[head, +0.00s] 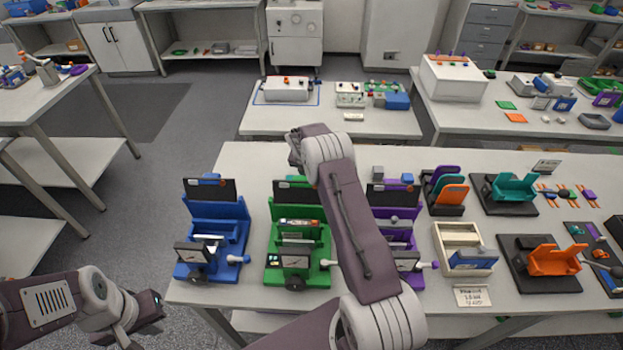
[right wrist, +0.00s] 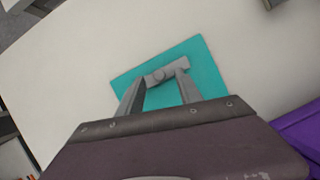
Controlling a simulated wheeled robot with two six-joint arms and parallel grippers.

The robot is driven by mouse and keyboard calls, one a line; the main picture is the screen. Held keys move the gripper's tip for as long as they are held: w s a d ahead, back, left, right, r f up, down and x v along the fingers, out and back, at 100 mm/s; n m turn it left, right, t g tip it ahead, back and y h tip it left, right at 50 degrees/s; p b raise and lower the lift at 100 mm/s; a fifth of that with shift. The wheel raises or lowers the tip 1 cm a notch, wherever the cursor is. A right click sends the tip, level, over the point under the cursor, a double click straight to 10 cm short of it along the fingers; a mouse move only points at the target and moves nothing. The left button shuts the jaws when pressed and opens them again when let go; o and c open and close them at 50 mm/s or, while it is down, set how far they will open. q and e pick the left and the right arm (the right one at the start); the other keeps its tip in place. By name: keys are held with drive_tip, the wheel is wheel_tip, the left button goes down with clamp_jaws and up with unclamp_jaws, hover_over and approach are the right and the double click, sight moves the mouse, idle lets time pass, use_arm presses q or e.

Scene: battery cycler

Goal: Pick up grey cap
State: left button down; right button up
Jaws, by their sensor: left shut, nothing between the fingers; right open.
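In the right wrist view a small round grey cap (right wrist: 158,75) shows over a flat teal square (right wrist: 205,60). My right gripper (right wrist: 160,76) is open, with its fingers on either side of the cap; whether they touch it I cannot tell. In the head view my right arm reaches over the table, and its gripper end (head: 295,148) is mostly hidden behind the wrist. The teal square is hidden there. My left gripper (head: 148,310) is shut and empty, low at the left, off the table's front left corner.
On the table (head: 240,160) stand a blue station (head: 215,230), a green station (head: 297,245) and a purple station (head: 400,235), partly behind my right arm. A cream box (head: 447,238) and an orange holder (head: 555,262) stand to the right. The back left tabletop is clear.

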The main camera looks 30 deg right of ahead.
drive_tip(key=shift+x, duration=1.25)
drive_tip(key=shift+r, duration=0.15)
clamp_jaws()
